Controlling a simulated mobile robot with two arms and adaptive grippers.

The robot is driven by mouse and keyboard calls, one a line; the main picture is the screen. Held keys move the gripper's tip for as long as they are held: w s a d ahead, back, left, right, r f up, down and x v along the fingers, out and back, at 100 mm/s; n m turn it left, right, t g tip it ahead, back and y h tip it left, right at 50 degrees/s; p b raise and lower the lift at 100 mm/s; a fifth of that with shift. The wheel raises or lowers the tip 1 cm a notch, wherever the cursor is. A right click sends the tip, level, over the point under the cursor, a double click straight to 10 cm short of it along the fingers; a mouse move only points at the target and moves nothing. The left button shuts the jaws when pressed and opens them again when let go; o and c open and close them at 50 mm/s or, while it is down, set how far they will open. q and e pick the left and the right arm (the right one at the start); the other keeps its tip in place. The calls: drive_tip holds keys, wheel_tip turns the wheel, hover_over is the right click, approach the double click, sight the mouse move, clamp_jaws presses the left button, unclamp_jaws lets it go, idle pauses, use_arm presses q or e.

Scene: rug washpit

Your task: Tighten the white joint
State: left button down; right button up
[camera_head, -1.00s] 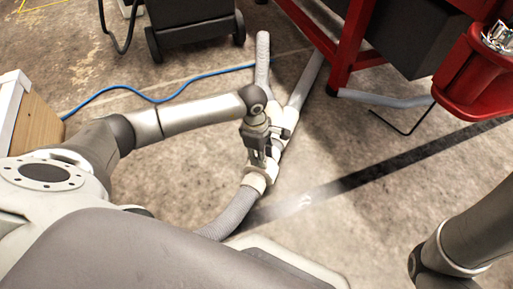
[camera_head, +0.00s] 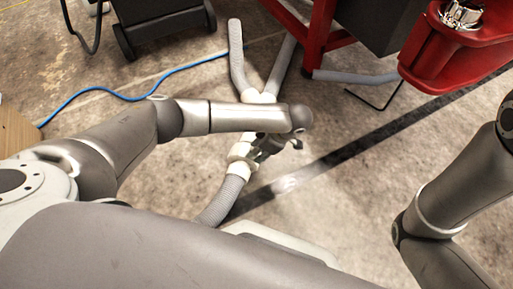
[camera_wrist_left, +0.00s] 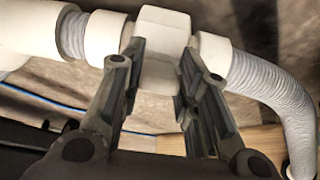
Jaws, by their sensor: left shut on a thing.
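The white joint (camera_head: 240,153) sits on a grey corrugated hose (camera_head: 222,196) on the floor, below my left forearm in the head view. In the left wrist view it is a blocky white piece (camera_wrist_left: 163,25) between white collars, with grey hose on both sides. My left gripper (camera_wrist_left: 160,58) is shut on this white piece, one finger on each side. In the head view the left gripper (camera_head: 262,148) is tilted and partly hidden under my wrist. My right arm shows at the right edge, but its gripper is out of view.
A white branching fitting (camera_head: 262,97) joins two grey hoses beyond my forearm. A red frame (camera_head: 318,35) and a red bin (camera_head: 455,55) stand at upper right. A blue cable (camera_head: 120,95) crosses the left floor. Open concrete lies right of the joint.

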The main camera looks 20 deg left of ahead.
idle(0.3)
use_arm(q)
drive_tip(key=c, duration=1.1)
unclamp_jaws()
drive_tip(key=shift+d+r, duration=0.1)
drive_tip(key=v, duration=1.1)
drive_tip(key=shift+d+r, duration=0.2)
drive_tip(key=shift+r, duration=0.1)
